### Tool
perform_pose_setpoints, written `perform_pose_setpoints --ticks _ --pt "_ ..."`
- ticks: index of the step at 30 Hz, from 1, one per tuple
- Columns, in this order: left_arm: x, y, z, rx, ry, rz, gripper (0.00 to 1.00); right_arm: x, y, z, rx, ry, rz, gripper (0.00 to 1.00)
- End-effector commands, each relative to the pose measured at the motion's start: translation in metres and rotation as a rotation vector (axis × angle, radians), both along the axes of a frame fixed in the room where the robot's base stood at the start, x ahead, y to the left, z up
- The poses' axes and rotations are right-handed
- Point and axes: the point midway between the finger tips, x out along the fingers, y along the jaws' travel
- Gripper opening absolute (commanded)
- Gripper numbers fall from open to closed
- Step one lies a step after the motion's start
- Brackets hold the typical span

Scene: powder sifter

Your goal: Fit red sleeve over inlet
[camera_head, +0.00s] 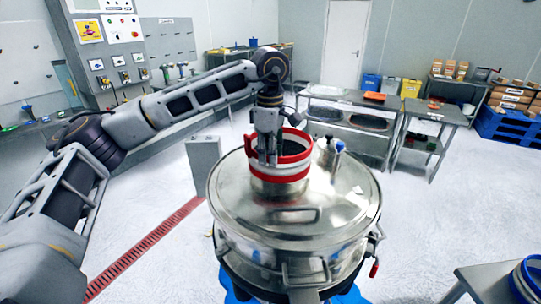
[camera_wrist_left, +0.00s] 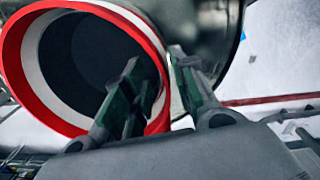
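The red sleeve (camera_head: 295,150), a wide ring with red and white bands, is at the steel inlet (camera_head: 279,188) on the sifter lid (camera_head: 335,210). Bare steel shows just below its lower red band; I cannot tell how far the sleeve sits around the inlet. My left gripper (camera_head: 267,160) points down at the sleeve's left side. In the left wrist view, the left gripper's fingers (camera_wrist_left: 160,80) straddle the rim of the sleeve (camera_wrist_left: 32,92), one inside the opening and one outside, closed close about its wall. My right gripper is not in view.
A small fitting with a blue part (camera_head: 339,146) stands on the lid right of the inlet. A grey post (camera_head: 204,160) stands behind left. Metal tables (camera_head: 350,130) are at the back. A blue-rimmed container (camera_head: 528,280) is at the lower right.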

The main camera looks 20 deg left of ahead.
Motion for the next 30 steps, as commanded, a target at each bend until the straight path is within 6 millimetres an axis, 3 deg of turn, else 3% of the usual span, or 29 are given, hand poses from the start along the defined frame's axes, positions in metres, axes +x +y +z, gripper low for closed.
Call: perform_pose_setpoints --ticks 8,17,23,30 --pt "0.0 -0.001 0.043 -0.002 -0.004 -0.001 0.27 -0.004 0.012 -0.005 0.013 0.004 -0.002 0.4" --pt "-0.002 -0.001 0.089 -0.003 -0.004 -0.002 0.27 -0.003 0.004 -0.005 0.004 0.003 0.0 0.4" --pt "-0.002 -0.001 0.104 -0.001 -0.003 -0.001 0.27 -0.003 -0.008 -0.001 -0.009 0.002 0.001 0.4" --pt "-0.002 -0.001 0.114 -0.002 -0.002 -0.001 0.27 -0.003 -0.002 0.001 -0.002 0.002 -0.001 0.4"
